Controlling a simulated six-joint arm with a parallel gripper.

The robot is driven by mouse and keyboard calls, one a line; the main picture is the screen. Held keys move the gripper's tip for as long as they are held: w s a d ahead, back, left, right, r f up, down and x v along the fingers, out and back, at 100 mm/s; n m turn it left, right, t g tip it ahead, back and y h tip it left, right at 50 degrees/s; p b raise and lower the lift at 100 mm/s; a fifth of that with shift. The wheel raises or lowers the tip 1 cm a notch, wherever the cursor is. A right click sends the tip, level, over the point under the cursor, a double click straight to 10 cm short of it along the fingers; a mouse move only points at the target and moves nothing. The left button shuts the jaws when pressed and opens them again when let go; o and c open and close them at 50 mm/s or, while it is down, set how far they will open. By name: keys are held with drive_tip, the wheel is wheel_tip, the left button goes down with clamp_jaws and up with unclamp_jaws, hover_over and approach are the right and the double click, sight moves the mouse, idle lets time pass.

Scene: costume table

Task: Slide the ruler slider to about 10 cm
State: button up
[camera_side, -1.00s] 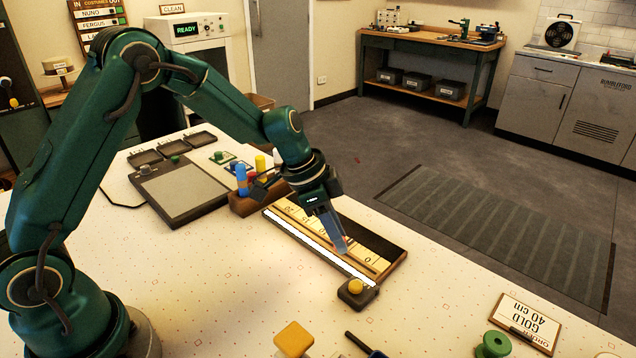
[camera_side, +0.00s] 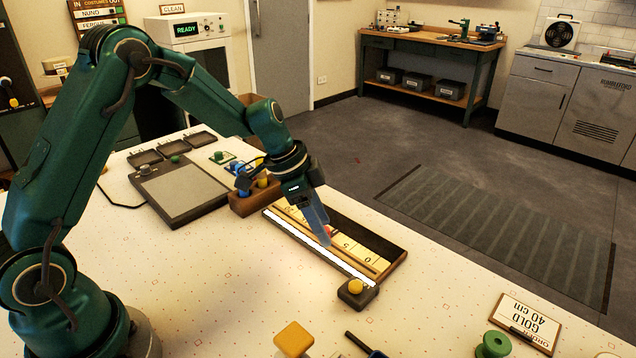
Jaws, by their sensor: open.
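The ruler (camera_side: 368,260) is a pale numbered strip in a brown wooden tray (camera_side: 392,262). The marks 0 and 5 can be read at its right part; the higher marks are mostly hidden behind my gripper. A small red piece, which looks like the slider (camera_side: 328,230), shows beside my fingertips, just past the 5 mark. My gripper (camera_side: 323,238) is open, pointing down over the middle of the ruler. The fingers overlap in this view, so I cannot tell whether they touch the slider.
A lit white strip (camera_side: 312,250) runs along the tray's near side, ending at a dark block with a yellow button (camera_side: 356,286). A wooden holder (camera_side: 243,207) with coloured pieces stands close behind my gripper.

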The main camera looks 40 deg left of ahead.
drive_tip(key=shift+v, duration=2.45)
drive_tip(key=s+d+r+t+y, duration=0.1)
drive_tip(key=s+d+r+t, duration=0.2)
drive_tip(key=s+r, duration=0.75)
drive_tip(key=s+a+f+n+y, duration=0.2)
drive_tip(key=s+f+n, duration=0.1)
drive_tip(key=s+n, duration=0.6)
drive_tip(key=shift+s+g, duration=0.3)
drive_tip(key=shift+s, duration=0.25)
